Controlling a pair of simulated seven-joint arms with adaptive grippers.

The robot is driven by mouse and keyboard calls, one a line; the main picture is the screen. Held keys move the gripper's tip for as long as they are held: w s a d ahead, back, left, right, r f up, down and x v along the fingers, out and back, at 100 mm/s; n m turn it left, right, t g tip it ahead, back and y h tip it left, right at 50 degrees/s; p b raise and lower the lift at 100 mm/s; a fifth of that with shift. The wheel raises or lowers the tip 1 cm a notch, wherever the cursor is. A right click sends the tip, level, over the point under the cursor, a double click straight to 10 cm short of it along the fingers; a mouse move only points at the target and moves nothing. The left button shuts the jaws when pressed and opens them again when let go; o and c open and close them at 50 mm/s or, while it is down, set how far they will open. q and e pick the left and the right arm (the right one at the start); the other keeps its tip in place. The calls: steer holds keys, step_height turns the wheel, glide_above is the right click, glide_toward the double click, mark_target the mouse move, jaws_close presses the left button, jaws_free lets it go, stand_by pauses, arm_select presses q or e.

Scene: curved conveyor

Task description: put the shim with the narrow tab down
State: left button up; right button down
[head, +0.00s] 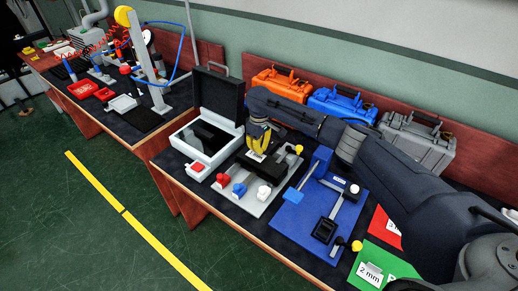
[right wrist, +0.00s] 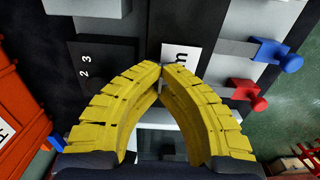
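My right gripper (head: 257,152) has yellow fingers and points down over the grey fixture plate (head: 226,202). A dark block (right wrist: 102,66) marked 2 and 3 is beside the label. A small pale piece (head: 373,272), possibly a shim, lies on the green card (head: 398,262) marked 2 mm. I cannot make out a narrow tab. My left gripper is not in view.
The grey plate carries red (head: 223,181), blue (head: 239,189) and white (head: 264,191) knobs. A blue fixture plate (head: 293,222) with a black pad is to its right. An open case (head: 205,151) stands left. Orange, blue and grey cases line the back. A red card (head: 385,228) lies right.

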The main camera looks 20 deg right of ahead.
steer(key=shift+f, duration=0.1)
steer(key=c, duration=1.6)
jaws_free()
step_height(320, 180, up, 12)
